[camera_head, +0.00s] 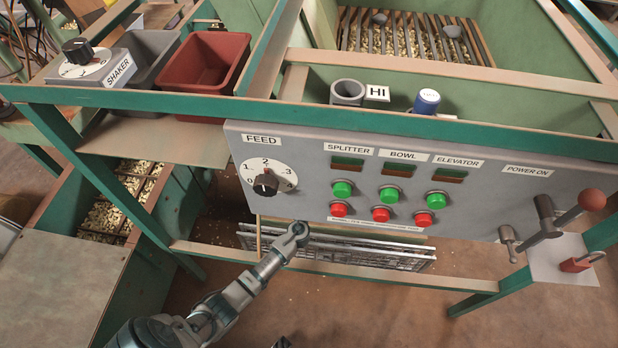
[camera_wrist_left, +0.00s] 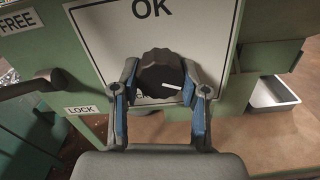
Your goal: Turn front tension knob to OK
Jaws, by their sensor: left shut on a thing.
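The tension knob (camera_wrist_left: 158,66) is dark and round with a white pointer line. In the left wrist view it sits in front of a white plate (camera_wrist_left: 110,35) with a black border and the word OK at its top. The pointer line points right and slightly down in that view, not up at OK. My left gripper (camera_wrist_left: 160,75) is shut on the knob, with one finger on each side. Part of the plate's lower lettering is hidden behind the gripper. The head view shows neither the knob nor any fingers, only a grey arm link of mine. My right gripper is not in view.
FREE and LOCK labels (camera_wrist_left: 82,110) and a dark handle (camera_wrist_left: 50,86) are left of the plate. A white tray (camera_wrist_left: 273,94) lies at right. The head view shows the control panel (camera_head: 310,190) with a FEED dial (camera_head: 265,184), buttons, levers and a red bin (camera_head: 205,62).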

